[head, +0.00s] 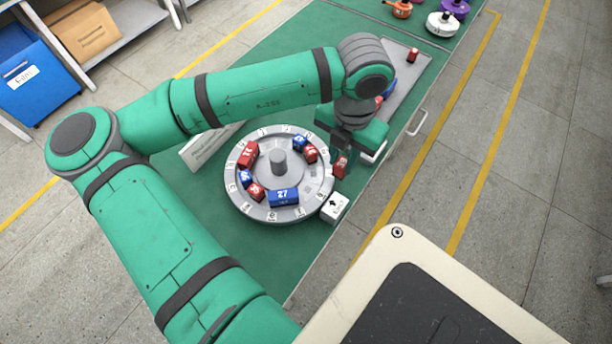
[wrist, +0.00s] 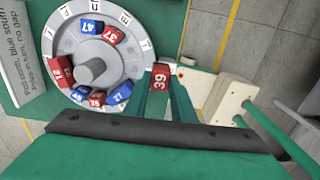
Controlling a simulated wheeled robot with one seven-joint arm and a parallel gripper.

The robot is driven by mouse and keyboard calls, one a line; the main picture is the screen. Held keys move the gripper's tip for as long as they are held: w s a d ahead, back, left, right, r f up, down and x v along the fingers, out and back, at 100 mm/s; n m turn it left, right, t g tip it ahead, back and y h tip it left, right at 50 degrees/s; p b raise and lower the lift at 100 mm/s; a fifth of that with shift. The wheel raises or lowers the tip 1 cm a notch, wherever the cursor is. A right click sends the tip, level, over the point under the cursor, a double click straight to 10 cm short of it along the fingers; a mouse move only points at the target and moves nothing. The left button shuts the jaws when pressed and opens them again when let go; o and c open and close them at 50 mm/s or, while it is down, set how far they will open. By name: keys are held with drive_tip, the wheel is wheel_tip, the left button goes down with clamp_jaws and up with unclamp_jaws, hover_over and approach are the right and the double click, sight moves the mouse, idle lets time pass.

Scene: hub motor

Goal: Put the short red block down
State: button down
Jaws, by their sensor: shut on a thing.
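My gripper (head: 342,156) points down at the right edge of the hub wheel. It is shut on a short red block, which shows in the head view (head: 341,166) and, with number 39, between the fingertips in the wrist view (wrist: 160,76). The round grey hub wheel (head: 280,216) lies on the green bench top, with a central post and lettered places around its rim. The held block is just outside the rim in the head view; its height above the bench is hard to tell. The fingers hide part of its sides.
The wheel carries several red and blue blocks, including a blue one marked 27 (head: 283,197) and a long red one (head: 249,155). A white arrow block (head: 335,208) stands at its lower right. A sign (head: 205,148) is behind. A grey tray (head: 413,75) lies farther along the bench.

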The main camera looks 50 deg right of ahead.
drive_tip(key=shift+w+a+f, duration=0.75)
drive_tip(key=shift+w+f, duration=0.3)
drive_tip(key=shift+f, duration=0.65)
drive_tip(key=shift+w+a+f, duration=0.7)
drive_tip(key=shift+w+f, duration=0.35)
drive_tip(key=shift+f, duration=0.65)
drive_tip(key=shift+w+a+f, duration=0.75)
drive_tip(key=shift+w+f, duration=0.3)
drive_tip(key=shift+f, duration=0.65)
drive_tip(key=c, duration=1.5)
unclamp_jaws()
drive_tip(key=shift+f, duration=0.1)
wheel_tip(320, 180, up, 12)
drive_tip(key=shift+r, duration=0.15)
